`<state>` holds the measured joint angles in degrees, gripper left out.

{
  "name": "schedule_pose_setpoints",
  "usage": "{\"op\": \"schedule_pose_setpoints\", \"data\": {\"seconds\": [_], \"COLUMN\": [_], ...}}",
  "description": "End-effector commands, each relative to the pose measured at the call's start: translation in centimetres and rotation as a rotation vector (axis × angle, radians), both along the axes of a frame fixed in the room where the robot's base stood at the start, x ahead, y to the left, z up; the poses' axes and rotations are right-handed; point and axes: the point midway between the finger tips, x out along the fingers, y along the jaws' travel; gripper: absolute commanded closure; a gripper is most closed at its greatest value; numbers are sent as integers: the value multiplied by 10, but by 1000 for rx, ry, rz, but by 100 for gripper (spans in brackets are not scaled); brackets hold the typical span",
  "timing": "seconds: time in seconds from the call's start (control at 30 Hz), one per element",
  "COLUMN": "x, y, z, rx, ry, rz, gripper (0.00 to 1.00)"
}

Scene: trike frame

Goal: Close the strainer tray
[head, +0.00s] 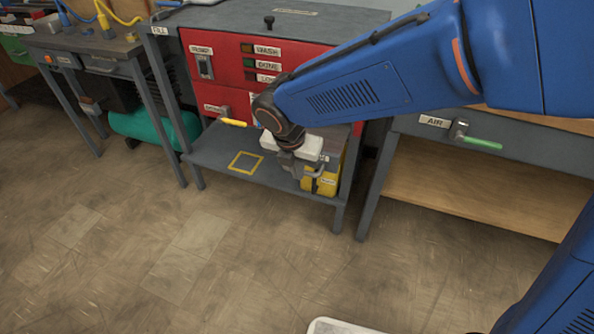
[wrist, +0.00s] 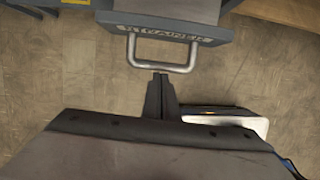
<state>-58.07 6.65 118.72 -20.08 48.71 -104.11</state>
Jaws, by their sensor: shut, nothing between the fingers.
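The strainer tray (wrist: 165,30) is at the top of the wrist view, with its grey front face, a label and a pale U-shaped handle (wrist: 162,68). It stands out over the floor. My gripper (wrist: 160,77) is shut and empty, with its fingertips just below the middle of the handle in the picture. Whether they touch it I cannot tell. In the head view my wrist is in front of the red machine, above the lower shelf, and hides much of the tray area. I cannot make out the tray clearly there.
The red machine (head: 228,78) has switches, labels and a yellow-handled lever (head: 233,122). The lower shelf (head: 208,160) bears a yellow square outline (head: 245,162). A yellow object (head: 322,182) is beside my gripper. A green-handled air valve (head: 480,143) is at right.

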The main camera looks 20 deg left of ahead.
Motion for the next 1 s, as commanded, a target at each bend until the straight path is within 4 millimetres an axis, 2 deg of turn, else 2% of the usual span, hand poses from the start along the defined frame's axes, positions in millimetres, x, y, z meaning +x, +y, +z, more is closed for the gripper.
{"op": "schedule_pose_setpoints", "data": {"seconds": [0.17, 0.27, 0.7, 0.83, 1.0], "x": [10, 25, 139, 165, 188], "y": [-1, -2, -12, -14, -15], "z": [0, 0, -1, -1, -1], "rx": [-1, 0, 0, 0, -1], "ry": [0, 0, 0, 0, 0], "rz": [-1, -4, -5, -3, -1], "gripper": [100, 100, 100, 100, 100]}}
